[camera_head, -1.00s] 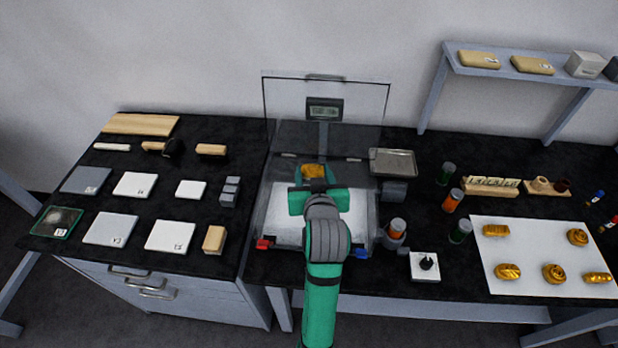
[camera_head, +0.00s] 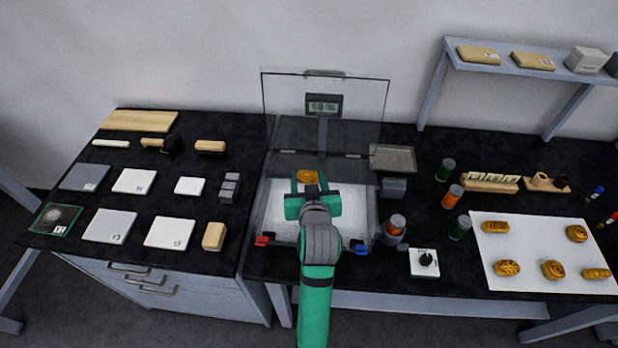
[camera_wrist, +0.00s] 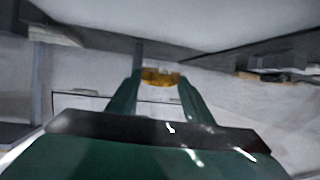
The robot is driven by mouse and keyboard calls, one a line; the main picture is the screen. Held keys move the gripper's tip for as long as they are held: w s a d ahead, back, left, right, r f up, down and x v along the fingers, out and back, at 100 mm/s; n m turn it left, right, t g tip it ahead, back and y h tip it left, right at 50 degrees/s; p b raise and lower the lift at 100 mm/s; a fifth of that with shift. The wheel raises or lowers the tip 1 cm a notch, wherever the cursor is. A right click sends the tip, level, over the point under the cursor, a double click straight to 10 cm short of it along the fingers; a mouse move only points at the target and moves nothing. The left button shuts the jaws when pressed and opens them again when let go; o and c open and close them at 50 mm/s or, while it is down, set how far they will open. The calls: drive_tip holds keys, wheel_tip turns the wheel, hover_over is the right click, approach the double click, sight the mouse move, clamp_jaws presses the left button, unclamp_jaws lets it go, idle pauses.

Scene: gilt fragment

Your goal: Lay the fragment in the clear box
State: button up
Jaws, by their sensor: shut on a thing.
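The gold fragment (camera_head: 307,176) is between the fingertips of my gripper (camera_head: 308,181), which is shut on it. It also shows in the wrist view (camera_wrist: 161,76), gripped between the two green fingers. The clear box (camera_head: 270,226) stands mid-table, with its clear lid (camera_head: 285,105) raised upright at the back. A white surface covers the bottom of the box. In the head view my gripper and the fragment overlap the back part of the box opening. I cannot tell how high the fragment is above the bottom. My arm hides part of the box's front.
A small display (camera_head: 323,106) shows behind the clear lid. A metal tray (camera_head: 393,158) is at the box's back right. A white mat (camera_head: 530,276) holds several gold pieces.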

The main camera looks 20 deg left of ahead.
drive_tip(key=shift+f, duration=0.35)
